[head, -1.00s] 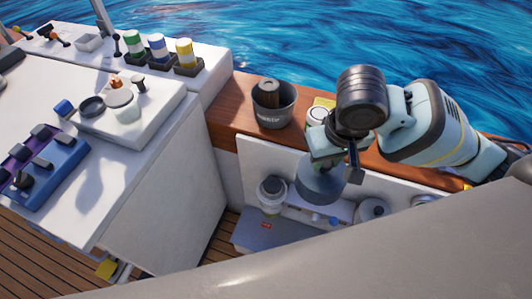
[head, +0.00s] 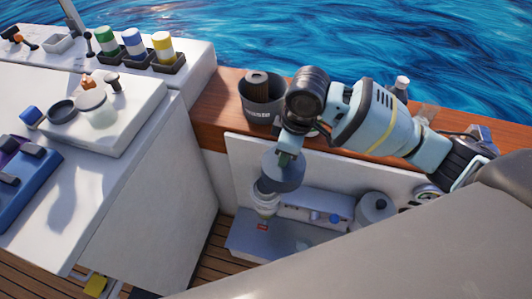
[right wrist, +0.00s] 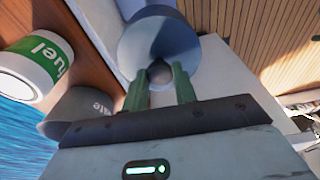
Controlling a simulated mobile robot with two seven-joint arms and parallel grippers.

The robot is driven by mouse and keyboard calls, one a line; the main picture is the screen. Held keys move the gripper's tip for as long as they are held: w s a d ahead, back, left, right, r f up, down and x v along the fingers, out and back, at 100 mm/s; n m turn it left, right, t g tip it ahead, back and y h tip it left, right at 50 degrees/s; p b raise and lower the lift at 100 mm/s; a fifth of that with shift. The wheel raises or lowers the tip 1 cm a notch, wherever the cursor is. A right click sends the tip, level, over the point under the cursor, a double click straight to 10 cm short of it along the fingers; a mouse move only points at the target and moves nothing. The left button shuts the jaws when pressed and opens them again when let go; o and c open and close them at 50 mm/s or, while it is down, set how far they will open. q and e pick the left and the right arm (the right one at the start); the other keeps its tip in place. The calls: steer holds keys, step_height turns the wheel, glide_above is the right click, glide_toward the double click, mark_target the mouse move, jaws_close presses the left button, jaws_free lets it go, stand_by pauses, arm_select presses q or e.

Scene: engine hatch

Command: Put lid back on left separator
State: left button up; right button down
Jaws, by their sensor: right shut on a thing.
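My right gripper (head: 287,160) is shut on the knob of a grey, dome-shaped lid (head: 283,174). In the right wrist view, the gripper's green fingertips (right wrist: 160,80) close on the knob, and the wide lid (right wrist: 150,38) hides what lies beyond it. The left separator (head: 264,204), a pale round vessel, stands below and slightly left of the lid in the head view. The lid overlaps its top there, so I cannot tell whether they touch. My left gripper is not in view.
A second round vessel (head: 374,209) stands right of a white box (head: 318,206) in the hatch. A grey bucket (head: 262,112) stands on the wooden ledge (head: 208,112). A fuel can (right wrist: 38,68) is left in the wrist view. A white counter (head: 150,190) bounds the hatch's left.

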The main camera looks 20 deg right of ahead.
mark_target(269, 154)
steer(key=w+f+n, duration=0.2)
steer(key=w+a+f+n+b, duration=0.1)
steer(key=w+f+n, duration=0.1)
steer(key=f+n, duration=0.1)
steer(key=w+a+f+n+g+b, duration=0.1)
steer(key=w+f+n, duration=0.1)
steer(key=n, duration=0.1)
steer(key=shift+f, duration=0.4)
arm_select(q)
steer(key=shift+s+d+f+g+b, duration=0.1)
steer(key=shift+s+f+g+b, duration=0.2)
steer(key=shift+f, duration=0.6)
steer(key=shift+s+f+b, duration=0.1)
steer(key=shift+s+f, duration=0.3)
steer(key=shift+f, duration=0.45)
arm_select(e)
steer(key=shift+w+f+n, duration=0.35)
steer(key=shift+w+n, duration=0.1)
steer(key=shift+n, duration=0.25)
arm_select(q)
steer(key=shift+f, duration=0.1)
arm_select(e)
steer(key=shift+f, duration=0.15)
